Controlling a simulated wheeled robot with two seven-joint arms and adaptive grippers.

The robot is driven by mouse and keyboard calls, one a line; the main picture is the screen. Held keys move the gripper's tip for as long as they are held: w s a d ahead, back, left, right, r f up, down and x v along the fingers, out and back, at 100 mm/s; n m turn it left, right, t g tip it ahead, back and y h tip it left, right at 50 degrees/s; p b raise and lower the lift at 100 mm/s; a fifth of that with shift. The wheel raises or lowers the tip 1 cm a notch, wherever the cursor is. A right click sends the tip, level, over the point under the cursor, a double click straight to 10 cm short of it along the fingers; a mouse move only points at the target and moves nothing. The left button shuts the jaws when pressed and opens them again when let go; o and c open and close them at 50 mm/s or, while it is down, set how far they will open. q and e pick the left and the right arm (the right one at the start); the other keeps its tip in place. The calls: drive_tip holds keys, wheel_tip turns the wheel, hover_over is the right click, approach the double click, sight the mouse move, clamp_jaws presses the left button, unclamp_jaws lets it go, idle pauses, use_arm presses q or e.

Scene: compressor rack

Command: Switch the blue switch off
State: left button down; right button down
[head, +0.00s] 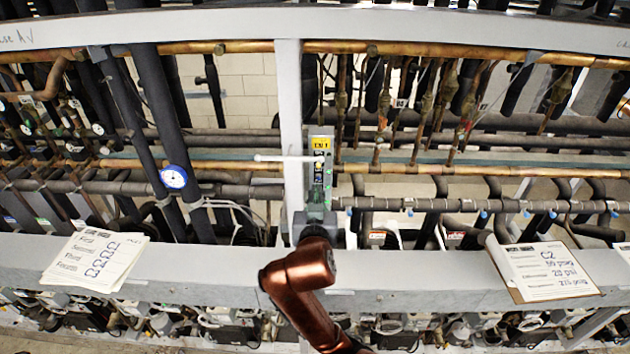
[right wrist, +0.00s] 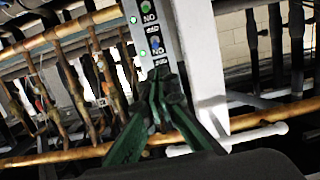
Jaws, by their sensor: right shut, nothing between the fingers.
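A narrow switch panel (head: 320,145) with a yellow label stands on the grey upright in the middle of the head view. It also shows in the right wrist view (right wrist: 143,25), with black labels and small coloured round parts. One small bluish round part (right wrist: 156,42) sits on it just above my fingertips; I cannot make out a switch lever there or its position. My right gripper (head: 316,198) is shut and empty, in front of the panel's lower part. Its green and black fingers (right wrist: 158,78) meet near the panel's labels; contact cannot be told. My left gripper is out of view.
A white rod (head: 285,158) sticks out leftward beside the panel. Copper and black pipes run across the rack behind. A grey beam (head: 430,278) crosses below, with papers (head: 95,260) at left and a clipboard (head: 545,270) at right. A round gauge (head: 174,177) is at left.

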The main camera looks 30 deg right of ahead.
sight(318, 176)
drive_tip(key=shift+p+x, duration=1.5)
drive_tip(key=shift+x, duration=3.4)
drive_tip(key=shift+d, duration=0.1)
drive_tip(key=shift+s+f, duration=0.1)
